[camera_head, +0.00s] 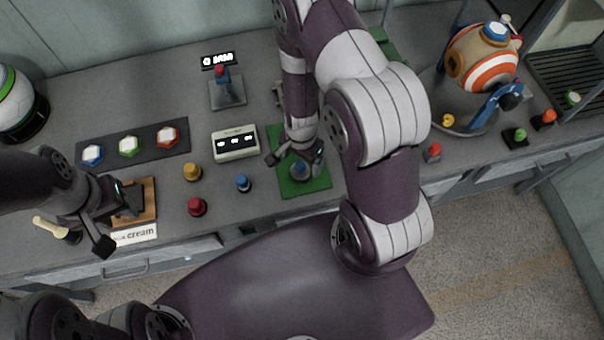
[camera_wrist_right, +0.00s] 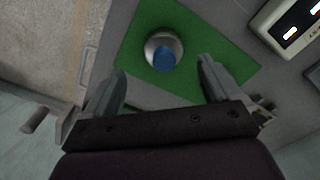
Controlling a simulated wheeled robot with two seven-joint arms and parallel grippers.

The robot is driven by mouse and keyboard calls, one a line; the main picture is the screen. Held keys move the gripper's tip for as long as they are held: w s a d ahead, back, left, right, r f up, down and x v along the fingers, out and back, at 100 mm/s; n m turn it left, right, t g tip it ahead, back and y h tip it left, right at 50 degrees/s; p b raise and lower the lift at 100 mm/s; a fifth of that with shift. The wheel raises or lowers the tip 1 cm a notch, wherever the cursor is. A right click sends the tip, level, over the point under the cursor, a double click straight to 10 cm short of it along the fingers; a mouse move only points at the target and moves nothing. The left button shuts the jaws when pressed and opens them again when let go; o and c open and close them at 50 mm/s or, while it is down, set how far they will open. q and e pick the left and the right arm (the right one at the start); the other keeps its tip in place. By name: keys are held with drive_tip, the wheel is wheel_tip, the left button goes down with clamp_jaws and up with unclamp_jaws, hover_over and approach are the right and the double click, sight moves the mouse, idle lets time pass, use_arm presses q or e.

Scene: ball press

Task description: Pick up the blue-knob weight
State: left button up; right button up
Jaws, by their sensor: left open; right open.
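The blue-knob weight is a round silver piece with a blue knob (camera_head: 299,170), standing on the green mat (camera_head: 289,187). In the right wrist view the weight (camera_wrist_right: 163,49) stands upright on the green mat (camera_wrist_right: 208,37), ahead of and between my open fingers, with nothing touching it. My right gripper (camera_head: 294,157) is open just over the mat, close to the weight and partly covering it in the head view; its fingers also show in the right wrist view (camera_wrist_right: 166,84). My left gripper (camera_head: 112,217) is open and empty at the left, by the cream sign.
A striped round machine (camera_head: 482,57) stands at the far right. My right arm hides part of the counter.

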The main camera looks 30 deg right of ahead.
sight(300, 165)
drive_tip(key=f, duration=0.3)
drive_tip(key=f+b, duration=0.1)
drive_tip(key=f, duration=0.1)
drive_tip(key=shift+w+a+f, duration=0.25)
drive_tip(key=shift+w, duration=0.05)
drive_tip(key=shift+d+f, duration=0.2)
drive_tip(key=shift+f, duration=0.15)
drive_tip(key=c, duration=1.6)
